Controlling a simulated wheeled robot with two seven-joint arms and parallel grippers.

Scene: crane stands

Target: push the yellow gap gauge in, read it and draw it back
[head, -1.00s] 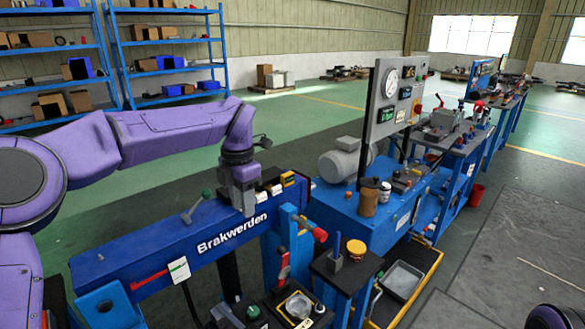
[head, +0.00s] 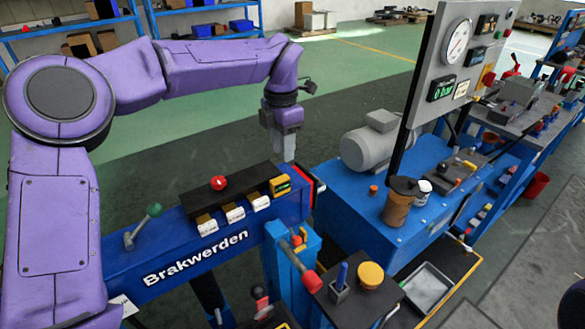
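A small yellow block with a dark face (head: 280,185), which looks like the yellow gap gauge, sits at the right end of the black plate on the blue Brakwerden beam (head: 150,262). Its reading is too small to make out. My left gripper (head: 284,158) points down just above and behind this block and appears apart from it. Its fingers show as one pale block, so I cannot see a gap between them. No held thing shows. My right gripper is out of view.
White-faced blocks (head: 234,213), a red knob (head: 218,183) and a green-knobbed lever (head: 153,210) stand along the beam. A red-ended handle (head: 310,281) juts out in front. To the right are a grey motor (head: 370,148) and an upright gauge panel (head: 455,75).

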